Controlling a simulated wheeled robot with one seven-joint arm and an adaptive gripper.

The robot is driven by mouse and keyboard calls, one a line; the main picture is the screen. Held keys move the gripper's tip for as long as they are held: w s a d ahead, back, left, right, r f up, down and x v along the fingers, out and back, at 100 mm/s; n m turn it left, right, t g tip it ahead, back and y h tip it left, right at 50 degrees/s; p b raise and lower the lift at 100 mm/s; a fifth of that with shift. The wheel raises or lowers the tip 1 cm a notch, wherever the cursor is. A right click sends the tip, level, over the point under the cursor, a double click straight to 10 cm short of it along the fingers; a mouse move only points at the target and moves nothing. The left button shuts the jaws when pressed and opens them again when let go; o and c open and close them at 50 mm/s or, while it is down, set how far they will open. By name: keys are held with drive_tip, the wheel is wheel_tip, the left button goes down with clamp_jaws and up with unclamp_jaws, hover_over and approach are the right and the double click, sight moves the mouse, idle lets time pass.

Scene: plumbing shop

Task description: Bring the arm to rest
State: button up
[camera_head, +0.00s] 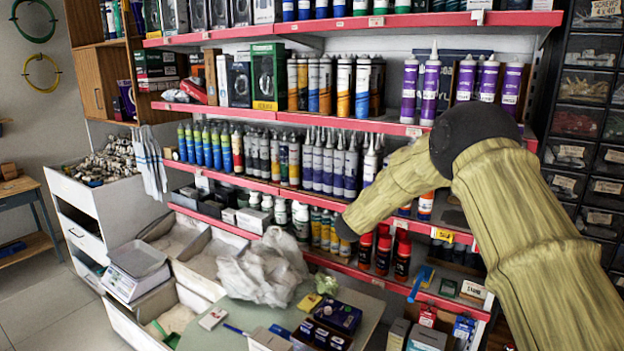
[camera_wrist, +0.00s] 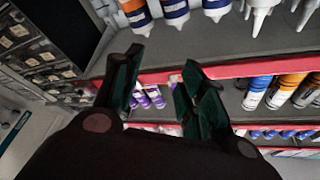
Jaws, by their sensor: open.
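My gripper (camera_wrist: 160,90) shows in the wrist view with its two dark green fingers spread apart and nothing between them. It faces the red-edged shelves, where purple tubes (camera_wrist: 152,97) are seen beyond the gap between the fingers. In the head view my arm, in a wood-like tan covering, rises from the lower right, bends at a dark joint and reaches left in front of the shelves. The gripper itself is hidden in the head view.
Red-edged shelves (camera_head: 330,196) hold many tubes and bottles close to my arm. A round table (camera_head: 215,338) in front holds a plastic bag (camera_head: 262,272) and small boxes. Drawer bins (camera_head: 579,122) stand at the right. Floor (camera_head: 50,305) shows at the lower left.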

drive_tip(key=s+a+f+n+y+b, duration=0.1)
drive_tip(key=s+f+n+y, duration=0.3)
drive_tip(key=f, duration=0.8)
drive_tip(key=s+a+f+n+g+y, duration=0.1)
drive_tip(key=s+f+n+y, duration=0.3)
drive_tip(key=f, duration=0.8)
drive_tip(key=s+a+f+n+y+b, duration=0.15)
drive_tip(key=s+f, duration=0.45)
drive_tip(key=f, duration=0.7)
drive_tip(key=s+f+n+g+y, duration=0.4)
drive_tip(key=s+f, duration=1.2)
drive_tip(key=s, duration=0.2)
drive_tip(key=s+f+g+b, duration=0.1)
drive_tip(key=s+f+g, duration=0.1)
drive_tip(key=s, duration=1.1)
drive_tip(key=s+f+n+g+y, duration=0.1)
drive_tip(key=s+f+g, duration=0.2)
drive_tip(key=s, duration=1)
drive_tip(key=s+f+n+g+y+b, duration=0.1)
drive_tip(key=s+g, duration=0.3)
drive_tip(key=s, duration=0.9)
drive_tip(key=shift+s+d+f+g+b, duration=0.25)
drive_tip(key=shift+s+f+g+b, duration=0.15)
drive_tip(key=shift+f, duration=0.35)
drive_tip(key=shift+w, duration=0.1)
drive_tip(key=shift+c, duration=0.6)
